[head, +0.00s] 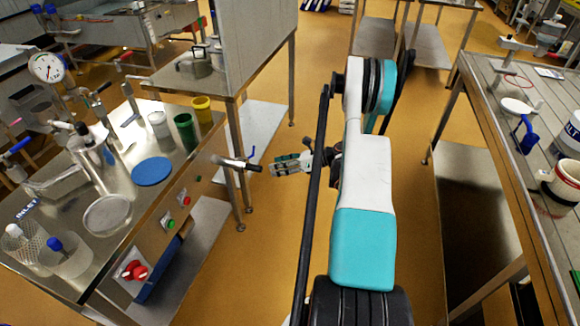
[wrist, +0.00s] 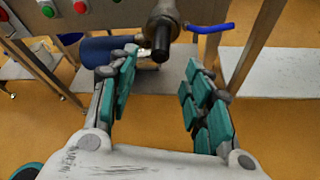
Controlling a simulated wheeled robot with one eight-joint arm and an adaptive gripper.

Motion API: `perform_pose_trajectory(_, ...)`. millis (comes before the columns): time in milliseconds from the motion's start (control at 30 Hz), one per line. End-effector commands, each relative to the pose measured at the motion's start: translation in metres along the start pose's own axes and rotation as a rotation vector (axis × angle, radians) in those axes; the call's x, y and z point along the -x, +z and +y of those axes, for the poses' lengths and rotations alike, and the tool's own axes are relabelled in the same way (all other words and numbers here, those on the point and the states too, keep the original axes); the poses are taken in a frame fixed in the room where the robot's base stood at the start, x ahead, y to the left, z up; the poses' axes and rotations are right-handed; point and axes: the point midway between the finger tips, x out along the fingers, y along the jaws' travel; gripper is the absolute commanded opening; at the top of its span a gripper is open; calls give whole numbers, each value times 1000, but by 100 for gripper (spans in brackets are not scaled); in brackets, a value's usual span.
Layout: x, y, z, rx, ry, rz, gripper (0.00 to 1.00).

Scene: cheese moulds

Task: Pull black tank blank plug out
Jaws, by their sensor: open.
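The black plug (head: 255,168) sits at the end of a short metal valve pipe (head: 232,162) that sticks out from the side of the left steel bench. In the wrist view the black plug (wrist: 161,42) points toward me from the dark valve body, at the top middle. My gripper (head: 275,166) is open and empty, just right of the plug in the head view. In the wrist view its green-padded fingers (wrist: 158,75) stand on either side, with the plug between and beyond their tips. I see no contact.
A blue valve lever (wrist: 212,28) sticks out right of the plug. Red and green buttons (head: 170,225) are on the bench front. A dark blue cylinder (wrist: 103,50) lies behind the left finger. A table leg (head: 236,150) stands close behind the valve. The floor aisle is clear.

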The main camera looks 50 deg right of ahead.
Motion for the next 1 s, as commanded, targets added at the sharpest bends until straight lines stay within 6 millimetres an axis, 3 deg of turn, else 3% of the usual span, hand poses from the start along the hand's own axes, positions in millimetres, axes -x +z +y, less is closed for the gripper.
perform_pose_trajectory(200, -41, -2, 0, 1, 2, 1, 46)
perform_pose_trajectory(400, -68, -1, -1, 1, 1, 1, 46)
perform_pose_trajectory(600, -81, 0, 0, 0, 0, 1, 46)
perform_pose_trajectory(900, -82, 0, 0, 0, -1, 0, 46)
perform_pose_trajectory(1000, -82, 0, 0, 0, -1, 0, 25)
